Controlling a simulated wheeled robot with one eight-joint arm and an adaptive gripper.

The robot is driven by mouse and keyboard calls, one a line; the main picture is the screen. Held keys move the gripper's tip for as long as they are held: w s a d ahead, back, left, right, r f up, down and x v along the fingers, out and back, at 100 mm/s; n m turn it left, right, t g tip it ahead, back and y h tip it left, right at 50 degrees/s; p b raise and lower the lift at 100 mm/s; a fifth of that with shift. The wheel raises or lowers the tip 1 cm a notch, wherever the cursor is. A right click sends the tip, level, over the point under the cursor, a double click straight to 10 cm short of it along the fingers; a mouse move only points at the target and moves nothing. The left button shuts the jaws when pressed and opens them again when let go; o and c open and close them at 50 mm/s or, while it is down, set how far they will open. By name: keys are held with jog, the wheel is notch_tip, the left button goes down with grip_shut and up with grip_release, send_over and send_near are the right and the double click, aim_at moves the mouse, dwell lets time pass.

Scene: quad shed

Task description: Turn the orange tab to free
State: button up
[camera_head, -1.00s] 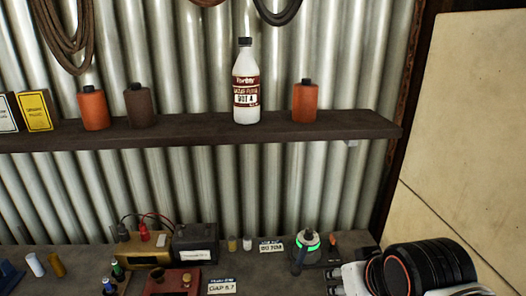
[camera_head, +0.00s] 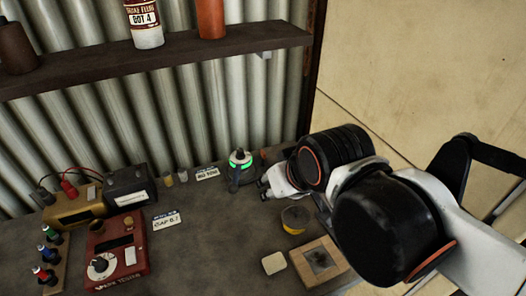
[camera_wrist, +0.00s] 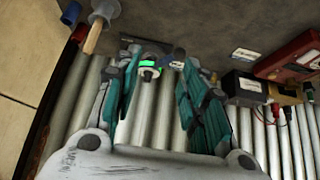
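A small rounded device (camera_head: 240,158) with a glowing green ring and a dark lever-like part stands at the back of the bench, near the wall. In the wrist view the device (camera_wrist: 149,68) shows beyond and between my fingertips. I cannot make out a clear orange tab on it. A small orange-brown item (camera_head: 263,155) shows just right of it, partly close to my arm. My gripper (camera_wrist: 155,75) is open, with its two teal-padded fingers apart and nothing between them. In the head view my gripper (camera_head: 266,185) is just right of the device, mostly hidden by my wrist.
A red tester (camera_head: 116,250) and a brass box with leads (camera_head: 75,208) stand left. A yellow-banded cup (camera_head: 294,217), a pale block (camera_head: 274,263) and a wooden square (camera_head: 300,265) lie in front. A shelf (camera_head: 160,58) hangs above. The bench middle is clear.

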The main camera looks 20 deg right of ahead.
jog(key=shift+w+d+r, duration=0.1)
jog(key=shift+w+r, duration=0.2)
jog(key=shift+w, duration=0.05)
jog(key=shift+c, duration=0.5)
jog(key=g+p, duration=0.3)
jog(key=p, duration=0.5)
send_over(262, 149)
jog(key=s, duration=0.6)
notch_tip(262, 149, down, 2)
jog(key=b+x, duration=0.3)
jog(key=x, duration=1)
jog(key=shift+w+f, duration=0.3)
jog(key=shift+f, duration=0.05)
grip_shut()
